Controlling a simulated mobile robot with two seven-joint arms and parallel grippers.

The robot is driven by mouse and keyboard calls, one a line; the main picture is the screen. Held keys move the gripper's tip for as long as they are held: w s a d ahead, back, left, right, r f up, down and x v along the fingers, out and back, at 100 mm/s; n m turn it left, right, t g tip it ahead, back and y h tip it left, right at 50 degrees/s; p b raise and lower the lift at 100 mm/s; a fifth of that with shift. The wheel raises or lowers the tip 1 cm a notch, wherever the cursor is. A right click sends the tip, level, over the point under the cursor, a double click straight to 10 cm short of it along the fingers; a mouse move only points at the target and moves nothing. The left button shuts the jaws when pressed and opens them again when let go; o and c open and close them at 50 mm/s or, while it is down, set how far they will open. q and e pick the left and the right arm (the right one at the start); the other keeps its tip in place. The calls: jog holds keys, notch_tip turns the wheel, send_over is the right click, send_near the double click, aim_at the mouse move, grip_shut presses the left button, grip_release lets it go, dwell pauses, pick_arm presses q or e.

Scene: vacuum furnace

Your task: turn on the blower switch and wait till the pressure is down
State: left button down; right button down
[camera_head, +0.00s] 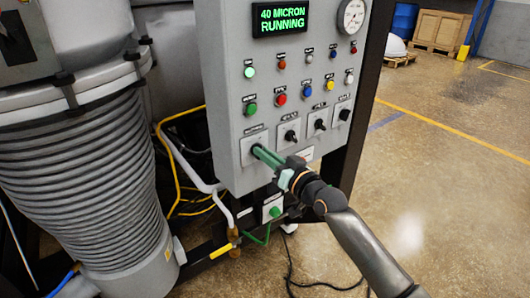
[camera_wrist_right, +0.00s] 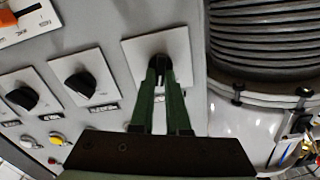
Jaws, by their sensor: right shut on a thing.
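My right gripper (camera_head: 262,155) reaches the lower left switch of the grey control panel (camera_head: 225,95). In the right wrist view my right gripper (camera_wrist_right: 160,75) has its green fingers closed on a black knob, the switch (camera_wrist_right: 158,62), on a white square plate (camera_wrist_right: 181,45). The fingers hide much of the knob, so its exact angle is hard to tell. The display (camera_head: 280,18) reads "40 MICRON RUNNING" in green. A round pressure gauge (camera_head: 351,17) sits at the panel's upper right; its needle is too small to read. My left gripper is not in view.
Several black knobs (camera_head: 291,135) sit in a row right of the held switch, with coloured buttons (camera_head: 280,99) above. A ribbed grey bellows (camera_head: 80,170) stands at left. The floor at right is open.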

jog(key=shift+m, duration=1.1)
jog(key=shift+f, duration=0.1)
jog(key=c, duration=0.9)
grip_release()
jog(key=v, duration=1.2)
jog(key=shift+s+d, duration=0.2)
